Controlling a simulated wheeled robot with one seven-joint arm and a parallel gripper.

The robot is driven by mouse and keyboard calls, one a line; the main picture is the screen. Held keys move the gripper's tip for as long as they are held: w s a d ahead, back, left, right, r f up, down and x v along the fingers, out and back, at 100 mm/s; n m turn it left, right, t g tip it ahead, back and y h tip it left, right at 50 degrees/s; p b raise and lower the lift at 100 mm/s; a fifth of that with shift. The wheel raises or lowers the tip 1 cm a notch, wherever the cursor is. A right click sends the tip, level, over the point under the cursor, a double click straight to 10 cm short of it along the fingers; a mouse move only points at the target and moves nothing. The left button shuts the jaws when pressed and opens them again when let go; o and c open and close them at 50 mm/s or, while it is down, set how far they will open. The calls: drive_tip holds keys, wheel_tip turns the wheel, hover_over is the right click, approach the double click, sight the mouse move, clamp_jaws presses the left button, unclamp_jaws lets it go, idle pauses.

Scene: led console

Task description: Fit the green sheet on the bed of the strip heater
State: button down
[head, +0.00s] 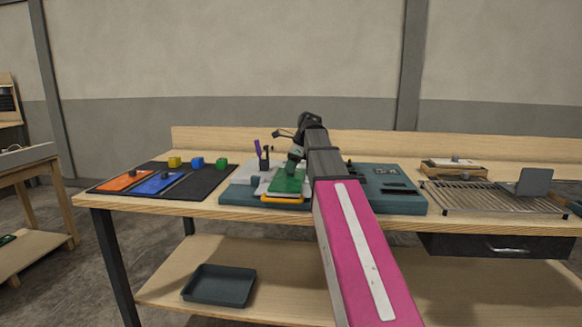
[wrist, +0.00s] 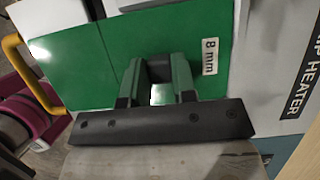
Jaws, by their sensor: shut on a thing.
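The green sheet (wrist: 85,65) carries an "8 mm" label and a dark grip block (wrist: 160,70). My gripper (wrist: 159,78) is shut on this block. In the head view the green sheet (head: 287,182) is under my gripper (head: 294,158), at the left part of a teal base (head: 408,204). A light panel with "HEATER" lettering (wrist: 300,80) lies to the right of the sheet in the wrist view. A yellow edge (head: 285,199) shows below the sheet. My arm hides the middle of the base. I cannot tell whether the sheet touches the bed.
A black mat (head: 205,184) at the left holds orange (head: 122,181) and blue (head: 157,184) sheets and several small cubes. A pen holder (head: 264,163) stands behind the green sheet. A wire rack (head: 480,196) with a grey plate (head: 533,181) is at the right.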

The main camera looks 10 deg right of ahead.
drive_tip(key=c, duration=0.8)
unclamp_jaws()
drive_tip(key=shift+c, duration=0.2)
drive_tip(key=v, duration=1)
drive_tip(key=shift+r, duration=0.4)
drive_tip(key=shift+d, duration=0.1)
